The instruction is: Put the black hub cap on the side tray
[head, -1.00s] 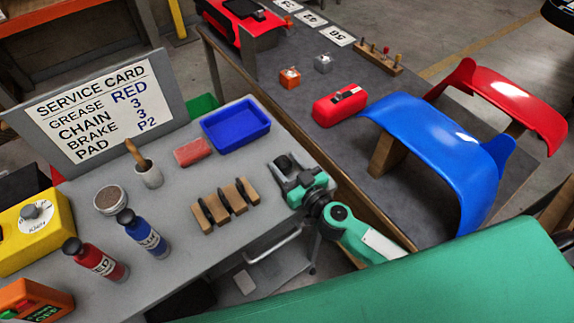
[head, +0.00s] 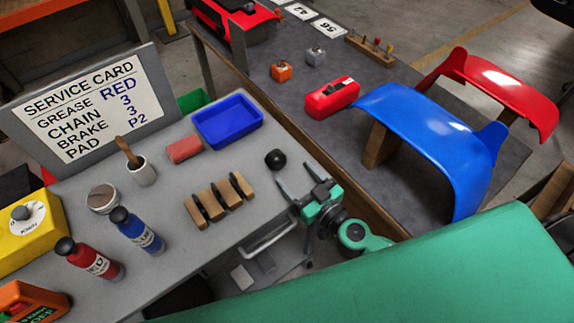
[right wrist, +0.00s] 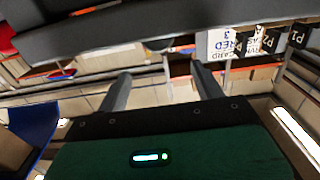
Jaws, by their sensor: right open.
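The black hub cap (head: 276,159) sits on the grey bench top (head: 235,238), near its right edge, to the right of the wooden block with dark pads. A blue tray (head: 203,137) stands at the back of the same bench, up and left of the hub cap. My right gripper (head: 296,175) is open and empty, just below and right of the hub cap, with its fingers pointing up-left and a gap to the cap. Its two fingers also show apart in the right wrist view (right wrist: 162,88), with nothing between them. My left gripper is not in view.
The wooden pad holder (head: 222,195), a pink block (head: 184,149), a white pot with a brush (head: 143,174) and red (head: 98,263) and blue (head: 140,236) bottles stand on the bench. A darker table with a blue fairing (head: 430,125) lies right. Bench between hub cap and tray is clear.

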